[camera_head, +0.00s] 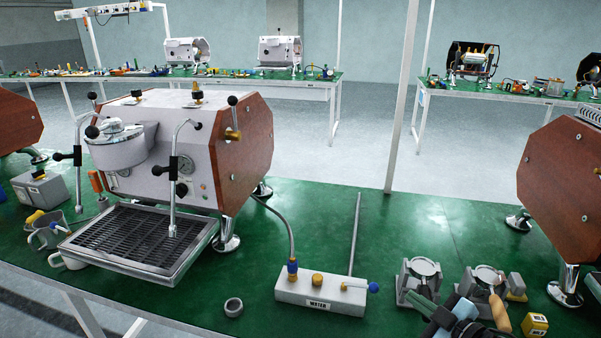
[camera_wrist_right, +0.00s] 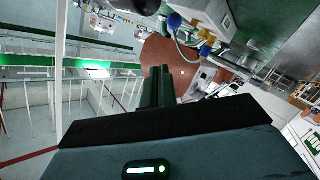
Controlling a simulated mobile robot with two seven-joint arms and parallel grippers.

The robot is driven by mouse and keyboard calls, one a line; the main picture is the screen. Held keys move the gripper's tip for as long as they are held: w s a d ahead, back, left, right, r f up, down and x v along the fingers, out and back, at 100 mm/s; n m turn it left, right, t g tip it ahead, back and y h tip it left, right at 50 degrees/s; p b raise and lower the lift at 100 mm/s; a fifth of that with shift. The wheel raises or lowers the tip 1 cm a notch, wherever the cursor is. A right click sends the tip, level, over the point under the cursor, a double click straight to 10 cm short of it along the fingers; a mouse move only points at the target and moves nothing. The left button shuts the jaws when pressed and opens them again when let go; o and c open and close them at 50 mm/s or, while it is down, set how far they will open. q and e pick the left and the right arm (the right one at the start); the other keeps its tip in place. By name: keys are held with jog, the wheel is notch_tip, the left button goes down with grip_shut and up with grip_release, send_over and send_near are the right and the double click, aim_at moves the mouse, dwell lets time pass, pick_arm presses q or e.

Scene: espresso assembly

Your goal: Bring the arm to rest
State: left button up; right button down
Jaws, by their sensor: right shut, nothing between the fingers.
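My right gripper (camera_head: 426,303) shows at the bottom right of the head view, in front of the grey holders on the bench. Its dark fingers are together with nothing between them. In the right wrist view the shut fingers (camera_wrist_right: 158,86) point toward a brown panel (camera_wrist_right: 168,60), which looks like an espresso machine's side. I cannot tell the gripper's exact height above the green bench top (camera_head: 330,210). My left gripper is not in view.
A white espresso machine (camera_head: 185,150) stands farther left. The bench behind the holders is clear.

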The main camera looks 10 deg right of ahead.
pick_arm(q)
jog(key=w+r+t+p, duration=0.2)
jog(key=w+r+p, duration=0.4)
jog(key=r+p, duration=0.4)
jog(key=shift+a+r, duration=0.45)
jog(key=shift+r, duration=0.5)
pick_arm(e)
jog(key=s+a+f+m+g+h, duration=0.1)
jog(key=s+a+f+m+g, duration=0.1)
jog(key=s, duration=1)
jog(key=s+a+f+m+g+h, duration=0.1)
jog(key=s+a+f, duration=0.4)
jog(key=s, duration=0.7)
jog(key=s+a+f+m+g, duration=0.3)
jog(key=s+a+m, duration=0.2)
jog(key=s, duration=0.7)
jog(key=shift+a+f+m+h, duration=0.3)
jog(key=shift+a+f+h, duration=0.1)
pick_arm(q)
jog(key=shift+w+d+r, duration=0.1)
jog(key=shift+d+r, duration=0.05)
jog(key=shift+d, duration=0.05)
